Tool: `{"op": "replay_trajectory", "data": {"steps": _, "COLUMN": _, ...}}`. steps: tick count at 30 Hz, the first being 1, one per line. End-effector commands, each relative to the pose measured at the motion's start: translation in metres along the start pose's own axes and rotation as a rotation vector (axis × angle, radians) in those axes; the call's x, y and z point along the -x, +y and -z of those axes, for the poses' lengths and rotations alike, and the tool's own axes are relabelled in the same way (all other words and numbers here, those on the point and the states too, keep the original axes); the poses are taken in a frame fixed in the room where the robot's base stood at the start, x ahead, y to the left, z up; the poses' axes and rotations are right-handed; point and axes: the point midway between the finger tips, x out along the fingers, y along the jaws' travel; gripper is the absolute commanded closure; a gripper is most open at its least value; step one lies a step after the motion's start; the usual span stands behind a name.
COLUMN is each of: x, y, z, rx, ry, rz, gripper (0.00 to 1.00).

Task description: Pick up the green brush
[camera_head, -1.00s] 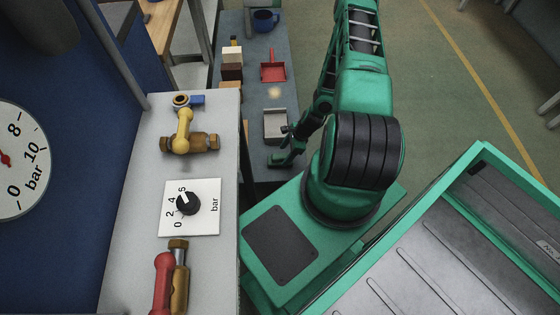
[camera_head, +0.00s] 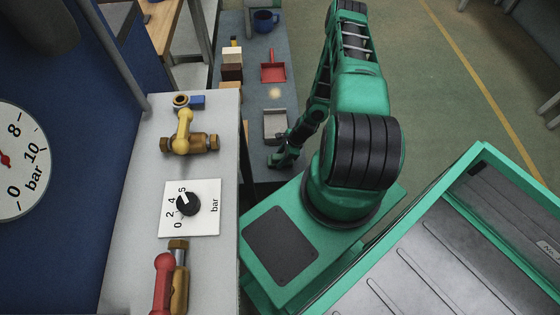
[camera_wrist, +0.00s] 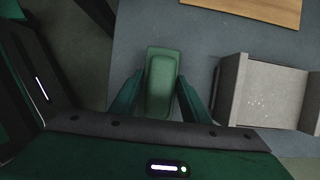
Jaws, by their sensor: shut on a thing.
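The green brush (camera_wrist: 162,82) is a long, rounded green block in the wrist view, lying over the grey-blue table. My gripper (camera_wrist: 160,98) has one finger on each side of it and is shut on it. In the head view my gripper (camera_head: 279,160) is at the near end of the table, just in front of the grey dustpan. I cannot make out the brush apart from my gripper there. Whether it touches the table is unclear.
The grey dustpan (camera_head: 276,125) is close beside my gripper; it also shows in the wrist view (camera_wrist: 268,98). Beyond are a red dustpan (camera_head: 273,72), several blocks (camera_head: 232,72) and a blue mug (camera_head: 265,20). A valve panel (camera_head: 140,190) stands left.

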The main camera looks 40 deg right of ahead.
Motion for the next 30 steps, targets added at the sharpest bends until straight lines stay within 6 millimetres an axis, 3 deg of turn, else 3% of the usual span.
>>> {"op": "replay_trajectory", "data": {"steps": 11, "x": 0.015, "y": -0.001, "z": -0.006, "rx": 0.0, "ry": -0.001, "rz": 0.001, "gripper": 0.88}}
{"op": "replay_trajectory", "data": {"steps": 21, "x": 0.068, "y": -0.001, "z": -0.028, "rx": 0.001, "ry": -0.001, "rz": 0.002, "gripper": 0.88}}
{"op": "replay_trajectory", "data": {"steps": 30, "x": 0.091, "y": -0.001, "z": -0.038, "rx": 0.001, "ry": 0.0, "rz": 0.001, "gripper": 0.88}}
